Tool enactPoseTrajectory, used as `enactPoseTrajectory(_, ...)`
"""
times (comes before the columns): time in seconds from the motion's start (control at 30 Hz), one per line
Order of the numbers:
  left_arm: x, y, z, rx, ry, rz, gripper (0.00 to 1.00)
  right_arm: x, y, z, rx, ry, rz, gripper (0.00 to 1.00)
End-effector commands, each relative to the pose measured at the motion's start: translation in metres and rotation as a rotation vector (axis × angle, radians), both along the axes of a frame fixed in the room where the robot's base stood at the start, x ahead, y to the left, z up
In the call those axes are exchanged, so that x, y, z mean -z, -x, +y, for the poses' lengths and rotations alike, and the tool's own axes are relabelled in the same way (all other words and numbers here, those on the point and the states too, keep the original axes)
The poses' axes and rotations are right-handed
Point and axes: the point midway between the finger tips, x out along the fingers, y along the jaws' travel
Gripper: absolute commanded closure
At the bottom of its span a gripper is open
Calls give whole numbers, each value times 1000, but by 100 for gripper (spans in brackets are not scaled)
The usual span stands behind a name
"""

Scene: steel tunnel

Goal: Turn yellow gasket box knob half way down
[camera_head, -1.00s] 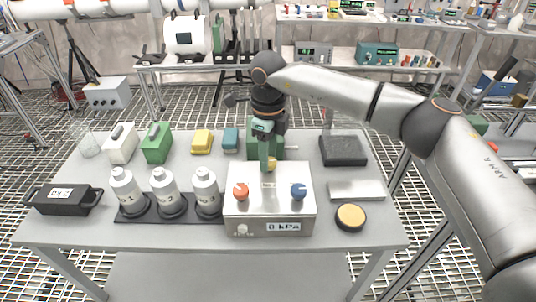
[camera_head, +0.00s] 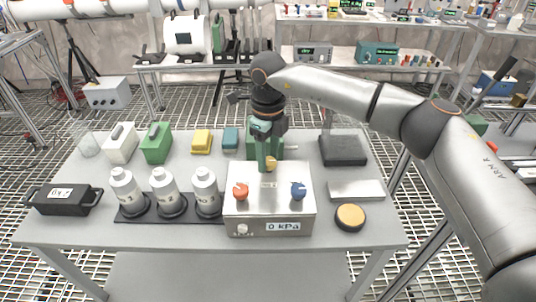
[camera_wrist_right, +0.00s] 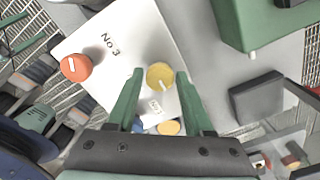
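The steel box (camera_head: 268,207) stands at the front of the table with a "0 kPa" display. Its yellow knob (camera_head: 271,164) is at the far edge of the top, partly covered by my right gripper (camera_head: 264,168). In the wrist view, the yellow knob (camera_wrist_right: 160,76) lies between the two green fingertips of my right gripper (camera_wrist_right: 159,76), with a gap on each side. The gripper is open. My left gripper is not in view.
An orange knob (camera_head: 240,191) and a blue knob (camera_head: 298,191) sit on the box's near half. White bottles (camera_head: 164,190) stand close to its left. A flat grey plate (camera_head: 356,191) and a round orange-topped disc (camera_head: 350,216) lie right.

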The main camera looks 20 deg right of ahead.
Motion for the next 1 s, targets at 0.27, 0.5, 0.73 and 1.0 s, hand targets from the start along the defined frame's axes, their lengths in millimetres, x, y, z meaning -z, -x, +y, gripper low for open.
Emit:
enactPoseTrajectory(0.27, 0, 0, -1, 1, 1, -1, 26, -1, 0, 0, 0, -1, -2, 26)
enactPoseTrajectory(0.5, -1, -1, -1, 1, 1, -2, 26, -5, -1, 0, 0, -2, -4, 26)
enactPoseTrajectory(0.73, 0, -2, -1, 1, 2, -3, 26, -44, -1, 1, 0, -2, -7, 26)
enactPoseTrajectory(1.0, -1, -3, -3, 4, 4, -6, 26, -100, -1, 1, 0, -2, -4, 26)
